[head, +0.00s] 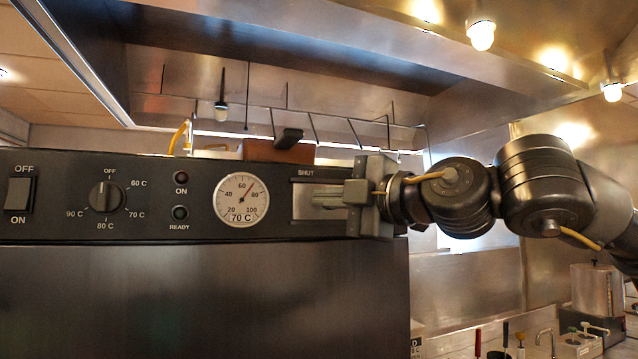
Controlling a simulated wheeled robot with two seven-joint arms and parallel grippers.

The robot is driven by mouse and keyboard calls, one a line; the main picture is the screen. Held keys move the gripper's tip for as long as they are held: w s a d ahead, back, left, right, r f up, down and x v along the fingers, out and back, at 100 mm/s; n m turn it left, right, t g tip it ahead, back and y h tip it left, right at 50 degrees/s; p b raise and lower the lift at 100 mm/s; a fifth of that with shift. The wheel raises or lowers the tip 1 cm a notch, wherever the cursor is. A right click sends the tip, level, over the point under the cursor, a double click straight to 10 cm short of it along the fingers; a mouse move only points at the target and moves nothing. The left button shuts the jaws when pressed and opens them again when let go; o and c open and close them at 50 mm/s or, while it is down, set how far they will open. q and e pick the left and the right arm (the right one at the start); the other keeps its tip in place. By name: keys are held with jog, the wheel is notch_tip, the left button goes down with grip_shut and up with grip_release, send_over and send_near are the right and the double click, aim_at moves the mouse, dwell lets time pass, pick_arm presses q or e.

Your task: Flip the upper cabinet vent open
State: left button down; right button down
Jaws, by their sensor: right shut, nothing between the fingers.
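The upper cabinet vent (302,206) is a small light metal plate at the right end of the black control panel. The word SHUT shows just above it. My right gripper (322,201) comes in from the right, with its fingers shut, directly in front of the vent. Its fingers and grey body cover the middle and right part of the vent. I cannot tell whether the fingertips touch the plate. My left gripper is not in view.
The black control panel (145,225) carries a rocker switch (19,195), a temperature knob (105,196), two indicator lights and a round gauge (241,200). A dark cabinet front (200,300) lies below. A steel hood (300,60) hangs above. Taps and utensils stand far right.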

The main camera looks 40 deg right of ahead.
jog(key=d, duration=0.1)
jog(key=s+d+b, duration=0.1)
jog(key=d, duration=0.1)
jog(key=d+b, duration=0.1)
jog(key=d, duration=0.1)
jog(key=shift+s, duration=0.25)
dwell(0.4)
jog(key=s+a+b, duration=0.2)
jog(key=s+b, duration=0.4)
jog(key=s, duration=0.3)
jog(key=shift+a, duration=0.35)
jog(key=shift+s+d, duration=0.15)
